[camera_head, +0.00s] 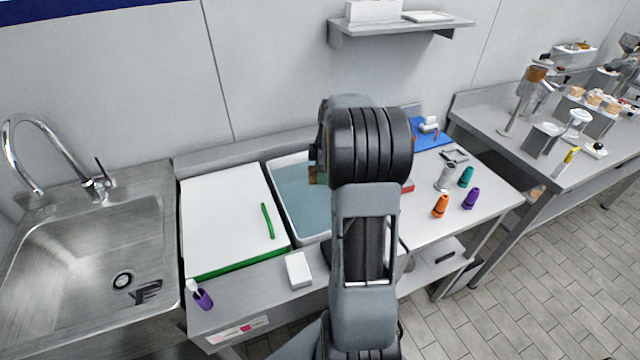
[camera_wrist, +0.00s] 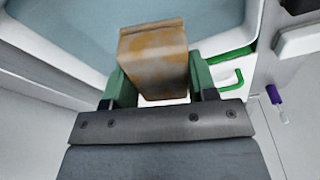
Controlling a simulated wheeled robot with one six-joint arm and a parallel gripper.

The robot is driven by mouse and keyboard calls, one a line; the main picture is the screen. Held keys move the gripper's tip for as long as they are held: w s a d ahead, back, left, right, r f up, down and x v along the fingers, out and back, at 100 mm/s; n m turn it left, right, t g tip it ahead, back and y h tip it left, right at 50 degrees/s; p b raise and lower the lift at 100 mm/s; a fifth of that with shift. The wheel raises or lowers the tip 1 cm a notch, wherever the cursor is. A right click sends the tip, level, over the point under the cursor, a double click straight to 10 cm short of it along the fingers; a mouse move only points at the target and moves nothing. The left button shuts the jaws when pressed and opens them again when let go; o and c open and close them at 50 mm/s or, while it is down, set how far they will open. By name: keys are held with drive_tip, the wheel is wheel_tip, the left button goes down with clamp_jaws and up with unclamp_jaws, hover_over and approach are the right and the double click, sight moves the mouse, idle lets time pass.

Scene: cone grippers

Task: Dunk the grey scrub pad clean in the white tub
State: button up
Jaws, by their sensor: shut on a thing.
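The scrub pad (camera_wrist: 152,60) is a block with brown and orange stains over a greyish face. My gripper (camera_wrist: 155,82) is shut on it, with a green finger on each side. The white tub (camera_head: 279,212) holds bluish water and stands on the counter, partly hidden by my arm. It also shows in the wrist view (camera_wrist: 62,62), with the pad in front of its water. The pad looks to be above the water, but its exact height is hard to tell. In the head view my arm hides most of my gripper.
A white board (camera_head: 222,215) with a green strip lies left of the tub. Orange (camera_head: 440,206), teal and purple cones stand at right. A sink (camera_head: 90,260) is far left.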

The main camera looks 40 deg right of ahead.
drive_tip(key=shift+f+b, duration=5.35)
drive_tip(key=shift+f, duration=2.25)
drive_tip(key=shift+r, duration=0.1)
drive_tip(key=shift+r+p, duration=4.1)
drive_tip(key=shift+r, duration=1.65)
drive_tip(key=shift+r+p, duration=1.35)
drive_tip(key=shift+r, duration=0.6)
